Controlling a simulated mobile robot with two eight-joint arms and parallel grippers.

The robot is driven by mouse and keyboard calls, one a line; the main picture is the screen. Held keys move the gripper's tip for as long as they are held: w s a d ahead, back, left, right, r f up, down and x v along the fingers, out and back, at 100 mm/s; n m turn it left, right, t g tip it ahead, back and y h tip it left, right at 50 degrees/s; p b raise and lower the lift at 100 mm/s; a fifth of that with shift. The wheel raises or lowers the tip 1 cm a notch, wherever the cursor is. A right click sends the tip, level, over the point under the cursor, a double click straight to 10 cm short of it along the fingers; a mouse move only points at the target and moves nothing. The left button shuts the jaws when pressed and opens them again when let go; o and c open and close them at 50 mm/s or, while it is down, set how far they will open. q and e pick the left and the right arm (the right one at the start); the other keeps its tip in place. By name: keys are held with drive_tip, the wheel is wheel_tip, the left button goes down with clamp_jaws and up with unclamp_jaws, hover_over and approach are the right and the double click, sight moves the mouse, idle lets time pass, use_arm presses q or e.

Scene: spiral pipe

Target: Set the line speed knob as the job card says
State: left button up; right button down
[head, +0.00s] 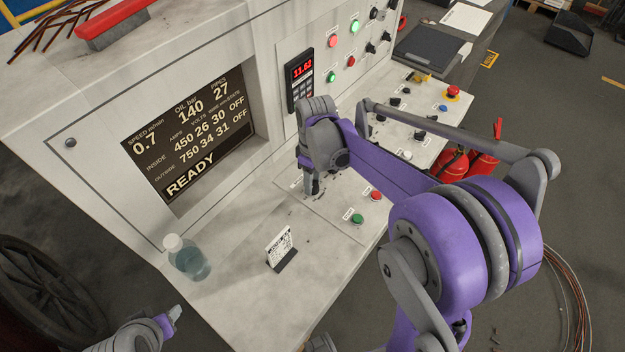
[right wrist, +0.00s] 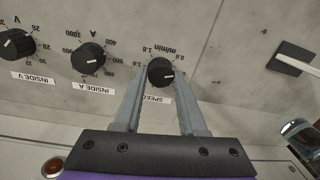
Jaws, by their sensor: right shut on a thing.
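The line speed knob (right wrist: 160,71) is a round black knob with a white pointer line and a SPEED label below it, partly hidden, in the right wrist view. My right gripper (right wrist: 158,80) is shut on it, one finger on each side. In the head view the gripper (head: 314,189) points down at the console deck and hides the knob. The small white job card (head: 279,245) stands in a dark holder left of it; its writing is too small to read. The screen (head: 190,140) shows SPEED 0.7 and READY. My left gripper (head: 175,314) is at the lower left, away from the console.
Black INSIDE A (right wrist: 89,58) and INSIDE V (right wrist: 16,44) knobs sit beside the speed knob. A green button (head: 357,218) and a red button (head: 376,195) are on the deck. A clear bottle (head: 188,260) stands near the deck's left edge.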

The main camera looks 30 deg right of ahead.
sight(316, 185)
drive_tip(key=m, duration=0.3)
drive_tip(key=shift+m+b, duration=0.3)
drive_tip(key=shift+b, duration=0.05)
drive_tip(key=m, duration=0.4)
drive_tip(key=shift+d+m+t+b, duration=0.1)
drive_tip(key=shift+m+t+b, duration=0.2)
drive_tip(key=shift+b, duration=0.05)
drive_tip(key=m, duration=0.4)
drive_tip(key=shift+s+m, duration=0.1)
drive_tip(key=shift+m, duration=0.2)
drive_tip(key=shift+m+b, duration=0.45)
drive_tip(key=shift+m, duration=1.75)
drive_tip(key=shift+c, duration=2.4)
unclamp_jaws()
wheel_tip(316, 185, up, 11)
drive_tip(key=shift+s+d+p, duration=0.2)
drive_tip(key=shift+s+p, duration=0.1)
drive_tip(key=shift+p, duration=0.15)
